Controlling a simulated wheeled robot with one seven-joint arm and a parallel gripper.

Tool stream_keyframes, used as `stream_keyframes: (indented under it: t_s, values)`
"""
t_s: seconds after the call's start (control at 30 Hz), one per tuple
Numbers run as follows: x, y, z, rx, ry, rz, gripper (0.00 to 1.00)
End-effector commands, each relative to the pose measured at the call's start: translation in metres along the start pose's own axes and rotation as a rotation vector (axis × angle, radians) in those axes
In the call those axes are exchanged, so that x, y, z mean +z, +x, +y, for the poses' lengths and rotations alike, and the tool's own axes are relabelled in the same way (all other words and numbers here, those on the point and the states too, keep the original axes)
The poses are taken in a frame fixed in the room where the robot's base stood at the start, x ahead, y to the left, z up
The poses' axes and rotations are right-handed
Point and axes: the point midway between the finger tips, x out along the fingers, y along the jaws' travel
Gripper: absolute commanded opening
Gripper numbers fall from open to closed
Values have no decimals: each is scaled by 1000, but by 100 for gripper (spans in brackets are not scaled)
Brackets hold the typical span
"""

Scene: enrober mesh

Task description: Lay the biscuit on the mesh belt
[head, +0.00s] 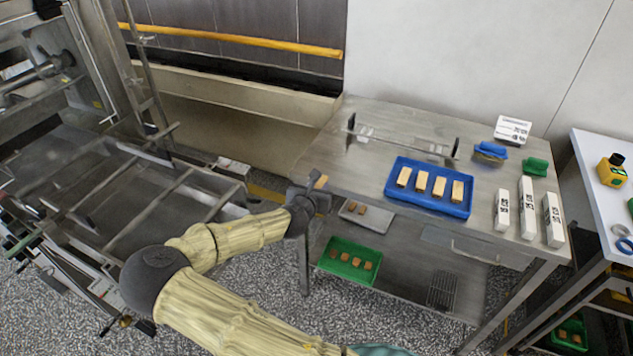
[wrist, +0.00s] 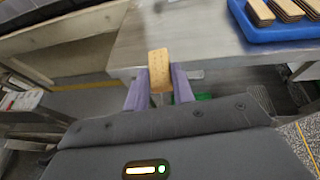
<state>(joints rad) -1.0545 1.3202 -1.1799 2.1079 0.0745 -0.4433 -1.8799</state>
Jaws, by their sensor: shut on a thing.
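My gripper (head: 316,192) is at the left front edge of the steel table, shut on a tan biscuit (head: 321,181). In the wrist view my gripper (wrist: 159,88) has its two purple-grey fingers on either side of the biscuit (wrist: 159,66), which sticks up beyond them. The machine with the belt is at the left of the head view; its low grey bed (head: 125,190) has several crossbars. I cannot make out the mesh itself. More biscuits (head: 421,181) stand in stacks in a blue tray (head: 398,194) on the table.
The steel table (head: 330,155) carries a low rail frame (head: 400,142), white cartons (head: 527,208) and blue and green items at the right. A green tray (head: 327,265) with brown pieces lies on its lower shelf. Open floor lies between the machine and the table.

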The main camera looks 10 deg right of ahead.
Motion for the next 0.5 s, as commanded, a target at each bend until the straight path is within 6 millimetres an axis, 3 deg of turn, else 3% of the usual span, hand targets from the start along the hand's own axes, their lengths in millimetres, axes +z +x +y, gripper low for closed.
stream_keyframes:
  t_s: [0.27,0.5]
  values:
    - [-27,6,-6,79,-40,-5,12]
    - [-65,6,-17,192,-91,-7,12]
